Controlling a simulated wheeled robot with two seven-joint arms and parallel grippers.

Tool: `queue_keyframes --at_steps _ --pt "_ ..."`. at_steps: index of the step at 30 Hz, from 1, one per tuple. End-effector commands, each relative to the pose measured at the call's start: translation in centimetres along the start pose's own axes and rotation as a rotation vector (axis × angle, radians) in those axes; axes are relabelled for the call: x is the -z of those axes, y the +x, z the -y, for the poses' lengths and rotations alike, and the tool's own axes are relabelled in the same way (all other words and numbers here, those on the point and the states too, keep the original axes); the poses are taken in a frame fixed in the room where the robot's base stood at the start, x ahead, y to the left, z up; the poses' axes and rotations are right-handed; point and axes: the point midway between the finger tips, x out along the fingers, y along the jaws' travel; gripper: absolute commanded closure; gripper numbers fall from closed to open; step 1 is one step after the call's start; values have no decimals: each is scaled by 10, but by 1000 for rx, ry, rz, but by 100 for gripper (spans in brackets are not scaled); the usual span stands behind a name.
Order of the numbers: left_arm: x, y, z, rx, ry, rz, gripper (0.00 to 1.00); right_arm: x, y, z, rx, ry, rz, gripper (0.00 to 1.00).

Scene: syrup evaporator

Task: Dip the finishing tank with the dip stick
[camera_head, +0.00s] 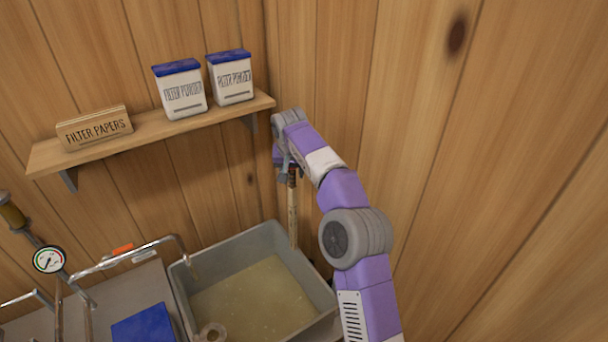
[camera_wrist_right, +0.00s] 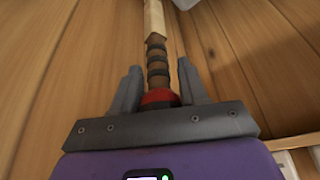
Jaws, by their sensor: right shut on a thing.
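My right gripper (camera_head: 288,172) is shut on the dip stick (camera_head: 292,215), a pale wooden rod with a dark banded grip. The stick hangs close to upright beside the wood wall, its lower part at the back right edge of the grey tank (camera_head: 183,284). I cannot tell whether its lower end is inside the tank or behind the rim. In the right wrist view the stick (camera_wrist_right: 154,22) runs away from between the fingers (camera_wrist_right: 158,92), with a red band near the jaws. The tank holds cloudy yellowish liquid (camera_head: 255,298). My left gripper is not in view.
A shelf (camera_head: 160,128) on the wall holds two filter powder tubs (camera_head: 181,90) and a filter papers box (camera_head: 95,129). A bent metal pipe (camera_head: 130,254), a round gauge (camera_head: 48,259) and a blue object (camera_head: 143,326) are left of the tank. Walls close in the back and right.

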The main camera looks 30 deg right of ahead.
Motion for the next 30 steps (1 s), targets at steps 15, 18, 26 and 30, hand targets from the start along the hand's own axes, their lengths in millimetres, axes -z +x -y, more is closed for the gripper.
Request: queue_keyframes --at_steps 15,18,26,30 --pt "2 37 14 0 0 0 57 -118 -53 43 99 -261 -6 100" --pt "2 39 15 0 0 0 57 -132 -56 45 107 -286 -7 100" --pt "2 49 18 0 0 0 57 -146 -50 46 112 -304 -6 100" --pt "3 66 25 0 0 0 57 -152 -33 45 112 -304 -6 100"
